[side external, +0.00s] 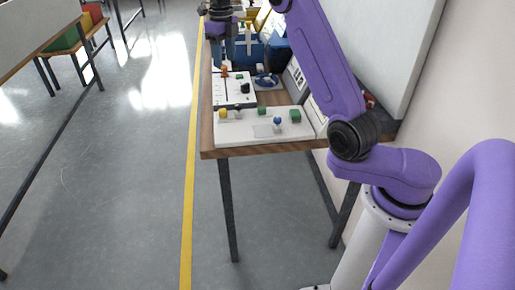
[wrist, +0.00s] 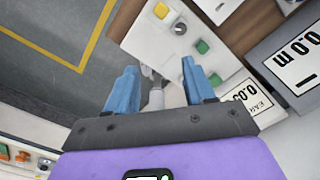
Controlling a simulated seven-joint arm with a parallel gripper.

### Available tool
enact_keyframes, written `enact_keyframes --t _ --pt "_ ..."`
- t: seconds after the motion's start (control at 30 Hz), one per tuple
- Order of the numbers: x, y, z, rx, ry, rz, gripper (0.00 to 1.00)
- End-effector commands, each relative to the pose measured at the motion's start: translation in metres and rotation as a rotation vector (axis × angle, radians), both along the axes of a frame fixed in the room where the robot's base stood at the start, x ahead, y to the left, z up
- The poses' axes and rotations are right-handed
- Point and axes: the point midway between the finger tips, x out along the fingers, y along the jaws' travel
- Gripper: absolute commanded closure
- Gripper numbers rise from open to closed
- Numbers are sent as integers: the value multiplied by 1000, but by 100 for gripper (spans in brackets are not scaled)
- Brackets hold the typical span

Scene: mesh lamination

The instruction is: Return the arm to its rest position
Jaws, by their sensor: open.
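My gripper (wrist: 158,70) shows in the wrist view with two blue fingers spread apart. Nothing is held between them; a pale grey shape (wrist: 156,96) shows in the gap, and I cannot tell what it is. In the side view my gripper (side external: 236,50) is at the top of the picture, over the far part of the wooden workbench (side external: 206,130). Its fingertips are hard to separate there from the blue things behind. My purple arm reaches along the right side of the bench.
A white panel (side external: 252,130) with coloured knobs lies at the bench's near end. Behind it is another white panel (side external: 228,92) with an orange and a black knob. Boxes with displays (wrist: 298,58) stand close to the gripper. A wall borders the right; open floor lies left.

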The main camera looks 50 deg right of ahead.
Motion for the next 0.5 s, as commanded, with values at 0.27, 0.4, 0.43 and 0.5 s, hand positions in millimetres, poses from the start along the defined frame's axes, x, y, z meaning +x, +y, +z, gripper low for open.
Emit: enact_keyframes --t 0.27,0.4,0.43,0.5 --pt "-8 71 9 -3 -4 579 47" --pt "-22 102 12 -5 -7 868 47" --pt "-26 109 12 -5 -7 930 47" --pt "-36 123 13 -6 -6 1075 47"
